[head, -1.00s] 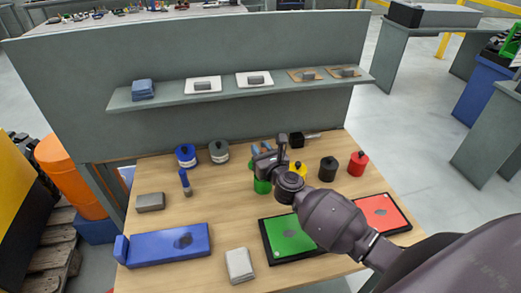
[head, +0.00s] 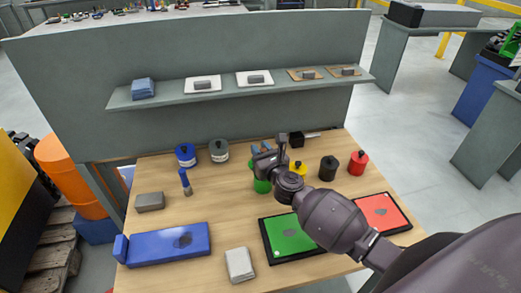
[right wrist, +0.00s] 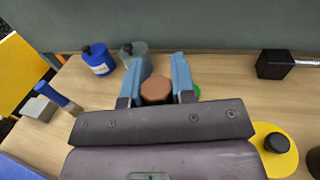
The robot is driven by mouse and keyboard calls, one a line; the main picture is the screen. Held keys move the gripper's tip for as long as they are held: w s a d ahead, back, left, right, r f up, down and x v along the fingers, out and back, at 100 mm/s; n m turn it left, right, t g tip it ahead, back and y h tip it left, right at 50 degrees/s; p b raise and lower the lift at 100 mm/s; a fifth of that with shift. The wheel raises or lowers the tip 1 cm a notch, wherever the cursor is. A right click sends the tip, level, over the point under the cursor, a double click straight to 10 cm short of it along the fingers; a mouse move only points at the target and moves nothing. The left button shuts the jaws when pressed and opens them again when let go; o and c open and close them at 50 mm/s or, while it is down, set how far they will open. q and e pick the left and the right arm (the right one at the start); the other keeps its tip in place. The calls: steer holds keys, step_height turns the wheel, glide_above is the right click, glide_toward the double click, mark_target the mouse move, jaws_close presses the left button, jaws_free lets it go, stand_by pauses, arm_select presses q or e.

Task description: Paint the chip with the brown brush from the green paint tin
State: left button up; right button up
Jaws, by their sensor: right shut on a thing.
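My right gripper (head: 261,149) is above the green paint tin (head: 262,187), which it and the wrist partly hide. In the right wrist view its blue fingers (right wrist: 156,88) are shut on the brown brush (right wrist: 157,91). Only the brush's brown end shows; its bristles are hidden, so I cannot tell whether they are in the tin. A sliver of the green tin (right wrist: 197,91) shows beside the right finger. A green panel (head: 303,252) at the front right has a dark grey patch, the chip (head: 290,233). My left gripper is not in view.
Blue (head: 186,156), grey (head: 219,152), yellow (head: 299,168), black (head: 328,169) and red (head: 359,164) tins stand nearby. A blue brush (head: 185,182) stands at left. A blue panel (head: 150,248) and red panel (head: 395,215) also have grey patches. A shelf (head: 220,92) runs behind.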

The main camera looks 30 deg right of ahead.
steer(key=shift+f+b, duration=0.3)
steer(key=shift+f, duration=0.1)
stand_by(0.4)
stand_by(0.8)
steer(key=shift+f, duration=0.15)
stand_by(0.4)
step_height(320, 180, up, 7)
steer(key=p, duration=0.5)
stand_by(0.6)
stand_by(0.6)
steer(key=shift+s, duration=0.1)
